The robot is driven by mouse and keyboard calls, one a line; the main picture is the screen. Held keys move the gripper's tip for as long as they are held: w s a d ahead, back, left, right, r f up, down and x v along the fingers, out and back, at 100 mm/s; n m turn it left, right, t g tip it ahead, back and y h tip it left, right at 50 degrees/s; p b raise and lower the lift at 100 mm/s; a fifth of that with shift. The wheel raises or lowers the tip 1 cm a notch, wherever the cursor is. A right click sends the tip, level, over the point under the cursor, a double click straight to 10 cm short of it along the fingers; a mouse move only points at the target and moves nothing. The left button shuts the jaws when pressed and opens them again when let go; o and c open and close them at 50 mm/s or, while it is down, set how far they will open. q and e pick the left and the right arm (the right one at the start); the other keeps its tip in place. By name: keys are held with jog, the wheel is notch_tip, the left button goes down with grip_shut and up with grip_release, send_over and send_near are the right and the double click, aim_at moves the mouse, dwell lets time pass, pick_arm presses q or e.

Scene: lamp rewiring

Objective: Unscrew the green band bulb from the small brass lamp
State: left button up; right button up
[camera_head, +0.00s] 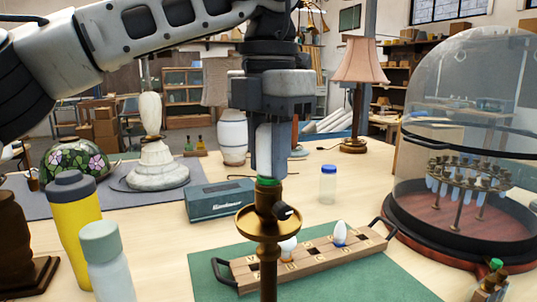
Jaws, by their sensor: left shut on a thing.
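The small brass lamp (266,225) stands upright in the front middle, with a round dish below its socket and a dark knob at its side. The green band (267,181) of the bulb shows just above the socket. My left gripper (267,165) points straight down over the lamp, shut on the green band bulb. The fingers hide most of the bulb, and I cannot tell whether its thread is still in the socket. My right gripper is out of view.
A wooden tray (372,248) with white bulbs lies on a green mat (378,284) behind the lamp. Yellow (75,215) and pale (108,265) bottles stand left. A glass dome (460,100) stands right. A teal box (217,200) and small blue-capped bottle (328,187) stand farther back.

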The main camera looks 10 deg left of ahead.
pick_arm(q)
jog(key=n, duration=0.5)
jog(key=shift+r+n+b, duration=0.1)
jog(key=shift+n+b, duration=0.2)
jog(key=shift+b, duration=0.05)
jog(key=shift+n, duration=0.6)
jog(key=n+b, duration=0.1)
jog(key=n, duration=0.2)
jog(key=n+b, duration=0.1)
jog(key=n, duration=0.2)
jog(key=shift+n, duration=0.4)
jog(key=o, duration=1)
